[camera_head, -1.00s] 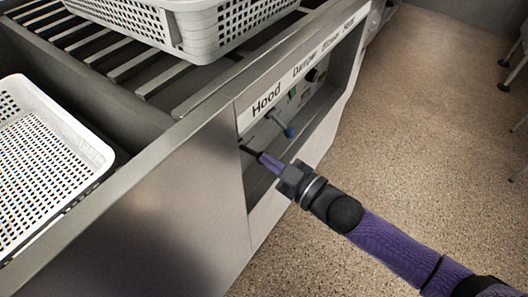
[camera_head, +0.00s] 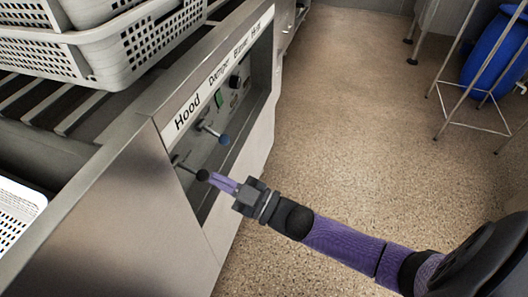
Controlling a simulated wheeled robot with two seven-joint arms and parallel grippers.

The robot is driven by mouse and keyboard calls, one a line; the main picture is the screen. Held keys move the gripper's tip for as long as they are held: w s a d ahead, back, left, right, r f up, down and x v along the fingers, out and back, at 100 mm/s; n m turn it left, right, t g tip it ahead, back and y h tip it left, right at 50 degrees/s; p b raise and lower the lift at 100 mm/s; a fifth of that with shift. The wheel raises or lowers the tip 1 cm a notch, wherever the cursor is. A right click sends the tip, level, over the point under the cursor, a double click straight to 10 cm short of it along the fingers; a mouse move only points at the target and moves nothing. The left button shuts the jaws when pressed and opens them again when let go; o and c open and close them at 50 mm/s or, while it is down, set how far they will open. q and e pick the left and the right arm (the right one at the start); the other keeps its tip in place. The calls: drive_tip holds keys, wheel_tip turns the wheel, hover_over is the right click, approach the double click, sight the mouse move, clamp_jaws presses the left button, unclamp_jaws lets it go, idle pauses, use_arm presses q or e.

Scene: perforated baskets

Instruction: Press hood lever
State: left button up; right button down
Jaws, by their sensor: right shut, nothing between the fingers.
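The hood lever (camera_head: 186,166) is a thin rod with a black ball knob (camera_head: 203,175), sticking out from the recessed control panel below the printed "Hood" label (camera_head: 187,111). My right gripper (camera_head: 212,179) is shut and empty, with its purple fingers pointing left at the knob. The fingertips are right beside the knob; whether they touch it I cannot tell. A second lever (camera_head: 212,131) with a blue knob is above and to the right, under the "Damper" label (camera_head: 219,73). My left gripper is not in view.
The panel also has a green switch (camera_head: 219,99) and a black dial (camera_head: 235,82). Grey perforated baskets (camera_head: 128,45) stand on the slatted counter, and a white basket (camera_head: 18,212) is at left. A blue barrel (camera_head: 497,55) and metal stand are far right. The floor (camera_head: 345,120) between is clear.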

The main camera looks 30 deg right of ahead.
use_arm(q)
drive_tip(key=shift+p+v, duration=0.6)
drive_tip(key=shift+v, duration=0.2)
use_arm(e)
drive_tip(key=f+v, duration=0.1)
drive_tip(key=v, duration=0.7)
drive_tip(key=shift+f, duration=0.3)
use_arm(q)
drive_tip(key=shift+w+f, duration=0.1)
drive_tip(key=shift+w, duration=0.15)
use_arm(e)
drive_tip(key=shift+w+d, duration=0.1)
drive_tip(key=shift+d, duration=0.05)
